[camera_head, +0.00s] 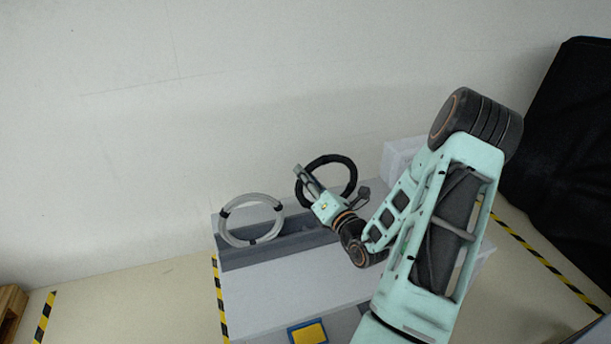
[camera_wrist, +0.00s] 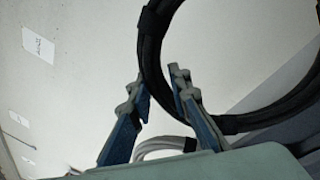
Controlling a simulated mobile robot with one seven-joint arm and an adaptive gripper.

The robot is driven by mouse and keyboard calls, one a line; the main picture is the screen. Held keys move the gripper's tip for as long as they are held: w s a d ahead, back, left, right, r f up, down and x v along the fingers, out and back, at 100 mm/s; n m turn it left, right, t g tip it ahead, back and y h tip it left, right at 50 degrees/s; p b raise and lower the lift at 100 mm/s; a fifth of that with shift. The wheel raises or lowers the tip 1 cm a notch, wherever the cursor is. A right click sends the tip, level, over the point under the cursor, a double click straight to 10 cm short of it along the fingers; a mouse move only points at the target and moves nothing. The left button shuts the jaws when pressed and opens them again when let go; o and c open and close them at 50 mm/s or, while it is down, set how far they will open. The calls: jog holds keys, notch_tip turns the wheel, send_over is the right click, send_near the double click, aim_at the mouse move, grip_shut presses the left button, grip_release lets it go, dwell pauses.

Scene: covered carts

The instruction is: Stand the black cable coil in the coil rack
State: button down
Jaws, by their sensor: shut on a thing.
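The black cable coil (camera_head: 352,173) is a ring held upright above the cart's back edge, left of my forearm. My gripper (camera_head: 304,178) is shut on it. In the wrist view, the coil (camera_wrist: 152,58) passes between the two fingers of my gripper (camera_wrist: 160,88), and its loop extends up and right out of frame. The coil rack (camera_head: 300,241) is a long grey trough along the cart's back. The coil appears above the rack's right part; the exact gap is hard to tell. My arm hides the rack's right end.
A white cable coil (camera_head: 222,224) stands in the rack's left part; it also shows in the wrist view (camera_wrist: 165,146). A blue and yellow item (camera_head: 308,333) lies near the front of the cart top (camera_head: 265,295). A white box (camera_head: 397,156) stands behind my arm. A black-covered cart (camera_head: 565,135) is at right.

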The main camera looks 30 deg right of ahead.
aim_at(306, 198)
jog(key=shift+f+b, duration=2.05)
jog(key=shift+f, duration=0.3)
jog(key=shift+f+b, duration=0.75)
jog(key=shift+f, duration=0.7)
jog(key=c, duration=1.7)
grip_release()
jog(key=shift+s+f, duration=0.1)
jog(key=shift+s, duration=0.05)
jog(key=s, duration=1.1)
jog(key=shift+s+a+f, duration=0.3)
jog(key=shift+s+f, duration=0.05)
jog(key=shift+f, duration=0.05)
